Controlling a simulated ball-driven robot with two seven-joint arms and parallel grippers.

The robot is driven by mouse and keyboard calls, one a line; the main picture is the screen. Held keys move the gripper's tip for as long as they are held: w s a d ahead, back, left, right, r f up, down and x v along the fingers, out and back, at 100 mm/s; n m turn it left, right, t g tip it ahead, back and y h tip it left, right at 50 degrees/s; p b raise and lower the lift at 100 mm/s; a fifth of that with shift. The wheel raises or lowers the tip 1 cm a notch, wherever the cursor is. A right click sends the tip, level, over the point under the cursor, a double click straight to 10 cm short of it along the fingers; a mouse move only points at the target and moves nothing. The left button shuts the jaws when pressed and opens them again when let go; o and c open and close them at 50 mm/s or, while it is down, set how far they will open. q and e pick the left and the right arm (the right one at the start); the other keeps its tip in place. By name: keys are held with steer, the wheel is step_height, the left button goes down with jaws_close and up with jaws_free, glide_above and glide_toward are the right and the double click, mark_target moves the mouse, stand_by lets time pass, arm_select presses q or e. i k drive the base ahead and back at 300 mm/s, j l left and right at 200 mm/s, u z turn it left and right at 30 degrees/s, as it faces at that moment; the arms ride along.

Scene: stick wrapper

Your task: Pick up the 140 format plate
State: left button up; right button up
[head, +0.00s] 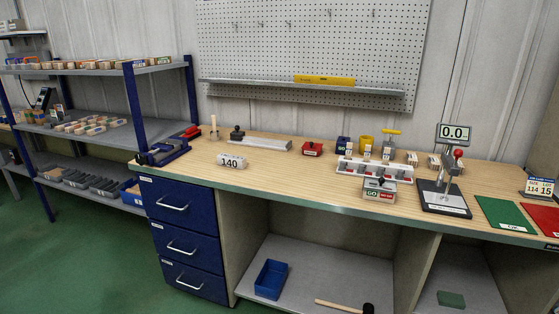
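A small pale plate marked "140" (231,162) is on the wooden workbench (290,170), left of the middle and close to the front edge. Its number faces me, and nothing touches it or hides it. Neither of my grippers shows in the head view.
Behind the plate stand a stamp-like tool and a grey bar (262,143). A red box (312,149) and a white rack (374,168) are to the right, then a stand with a 0.0 display (454,134). A blue vise-like tool (165,152) is at the left corner. Bench around the plate is clear.

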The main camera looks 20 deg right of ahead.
mark_target(227, 160)
steer(key=j+z, duration=0.3)
steer(key=j, duration=0.3)
steer(key=j+z, duration=0.3)
steer(key=j, duration=0.25)
steer(key=k+j+z, duration=0.15)
steer(key=j+z, duration=0.15)
steer(key=j, duration=0.25)
steer(key=i+j+z, duration=0.2)
steer(key=i, duration=0.3)
steer(key=i+j+z, duration=0.2)
steer(key=i, duration=0.25)
steer(key=j, duration=0.05)
